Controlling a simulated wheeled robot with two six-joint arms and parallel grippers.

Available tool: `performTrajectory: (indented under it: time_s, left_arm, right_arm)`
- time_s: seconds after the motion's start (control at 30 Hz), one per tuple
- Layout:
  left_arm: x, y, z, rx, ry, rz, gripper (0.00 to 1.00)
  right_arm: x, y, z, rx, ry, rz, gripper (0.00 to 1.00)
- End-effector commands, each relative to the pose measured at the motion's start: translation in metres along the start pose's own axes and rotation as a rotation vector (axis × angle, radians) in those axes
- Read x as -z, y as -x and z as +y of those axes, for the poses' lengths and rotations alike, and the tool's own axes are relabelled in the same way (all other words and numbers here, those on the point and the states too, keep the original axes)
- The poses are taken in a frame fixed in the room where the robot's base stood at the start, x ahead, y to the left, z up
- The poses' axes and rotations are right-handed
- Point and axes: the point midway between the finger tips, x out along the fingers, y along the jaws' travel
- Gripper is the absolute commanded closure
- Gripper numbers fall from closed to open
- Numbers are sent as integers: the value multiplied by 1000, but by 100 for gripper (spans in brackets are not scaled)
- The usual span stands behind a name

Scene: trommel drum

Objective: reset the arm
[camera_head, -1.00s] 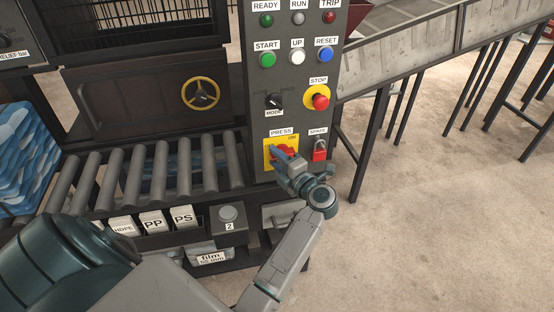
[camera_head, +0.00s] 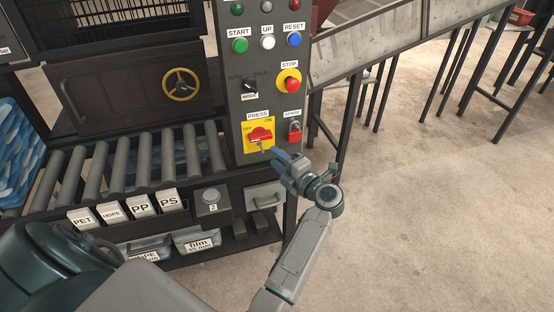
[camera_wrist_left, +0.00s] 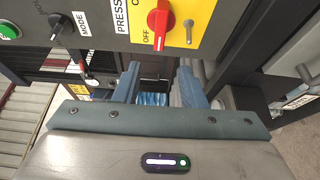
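My left gripper (camera_head: 284,160) is in front of the control panel (camera_head: 232,112), just below and right of the red PRESS switch (camera_head: 260,134) on its yellow plate (camera_head: 248,127). The gripper looks apart from the switch. In the left wrist view my left gripper's two blue fingers (camera_wrist_left: 156,90) stand apart with nothing held between them. The red switch (camera_wrist_left: 158,22) shows there above the fingers, with a small metal peg (camera_wrist_left: 189,30) beside it. My right gripper is in neither view.
A red padlock (camera_head: 294,132) hangs under the SPARE label, close to the gripper. Open concrete floor (camera_head: 430,220) lies to the right.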

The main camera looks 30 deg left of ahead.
Motion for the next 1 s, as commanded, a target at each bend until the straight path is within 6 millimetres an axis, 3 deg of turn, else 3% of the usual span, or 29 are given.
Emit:
performTrajectory:
  time_s: [0.17,0.37,0.47,0.53,0.67,0.77,0.87,1.0]
  left_arm:
    - [0,0,0,0,0,0,63]
    - [-1,-1,-6,-29,-30,-25,63]
    - [-8,0,-23,-123,-128,-114,63]
    - [-16,5,-46,-216,-245,-229,63]
    - [-28,30,-124,-368,-543,-531,63]
    - [-22,55,-196,-419,-765,-763,63]
    - [-1,78,-266,-422,-958,-964,63]
    - [50,106,-356,-378,-1209,-1210,63]
  right_arm:
    - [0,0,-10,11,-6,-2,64]
    - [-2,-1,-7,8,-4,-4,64]
    - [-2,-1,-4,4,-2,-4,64]
    - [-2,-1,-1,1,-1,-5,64]
    - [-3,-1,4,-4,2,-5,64]
    - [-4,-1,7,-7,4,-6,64]
    - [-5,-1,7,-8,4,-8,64]
    - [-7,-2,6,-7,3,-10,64]
